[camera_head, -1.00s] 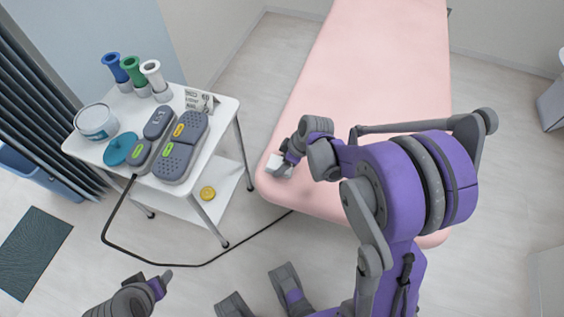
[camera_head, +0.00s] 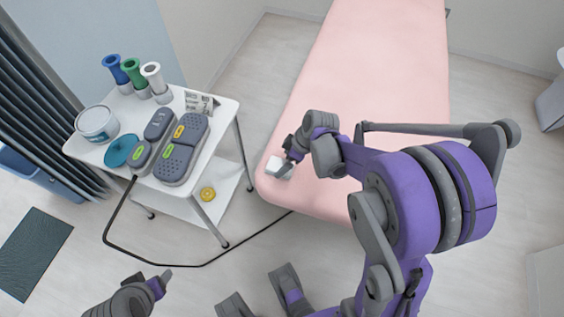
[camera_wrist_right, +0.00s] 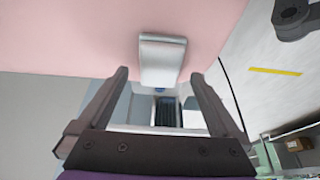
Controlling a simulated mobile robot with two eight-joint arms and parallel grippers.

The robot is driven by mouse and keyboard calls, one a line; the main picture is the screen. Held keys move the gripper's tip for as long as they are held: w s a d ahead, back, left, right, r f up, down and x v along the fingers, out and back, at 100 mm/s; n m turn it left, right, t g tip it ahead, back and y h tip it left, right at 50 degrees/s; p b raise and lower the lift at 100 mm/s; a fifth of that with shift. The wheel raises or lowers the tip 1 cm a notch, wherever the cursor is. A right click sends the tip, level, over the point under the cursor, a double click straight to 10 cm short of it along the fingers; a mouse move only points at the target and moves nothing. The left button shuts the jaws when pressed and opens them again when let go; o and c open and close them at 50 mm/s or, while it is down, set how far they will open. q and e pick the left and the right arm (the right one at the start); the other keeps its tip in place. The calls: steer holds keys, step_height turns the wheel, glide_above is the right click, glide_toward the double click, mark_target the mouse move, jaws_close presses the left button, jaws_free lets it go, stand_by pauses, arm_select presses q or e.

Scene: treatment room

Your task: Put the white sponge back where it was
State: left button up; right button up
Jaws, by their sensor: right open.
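The white sponge (camera_head: 280,167) lies on the near left corner of the pink treatment bed (camera_head: 362,70). My right gripper (camera_head: 289,163) is just to the right of it, low over the bed. In the right wrist view the sponge (camera_wrist_right: 162,60) is a pale block in front of the open fingers (camera_wrist_right: 160,76). Its near end is centred between the fingertips, with a gap on both sides. The gripper holds nothing. My left gripper (camera_head: 160,281) is at the bottom left, over the floor; its opening cannot be made out.
A white trolley (camera_head: 226,112) stands left of the bed. It bears blue, green and white bottles (camera_head: 133,70), a tub (camera_head: 97,122), a teal round item (camera_head: 120,150) and grey handsets (camera_head: 180,150). A yellow roll (camera_head: 207,194) is on its lower shelf. A black cable (camera_head: 150,262) crosses the floor.

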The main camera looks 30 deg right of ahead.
steer(key=p+v, duration=0.2)
steer(key=v, duration=0.7)
steer(key=s+a+r+m+t+h, duration=0.1)
steer(key=s+a+m+h, duration=0.2)
steer(key=s+a+m, duration=0.5)
steer(key=s+a, duration=0.2)
steer(key=s, duration=0.3)
steer(key=shift+s+r, duration=0.3)
steer(key=shift+r, duration=0.05)
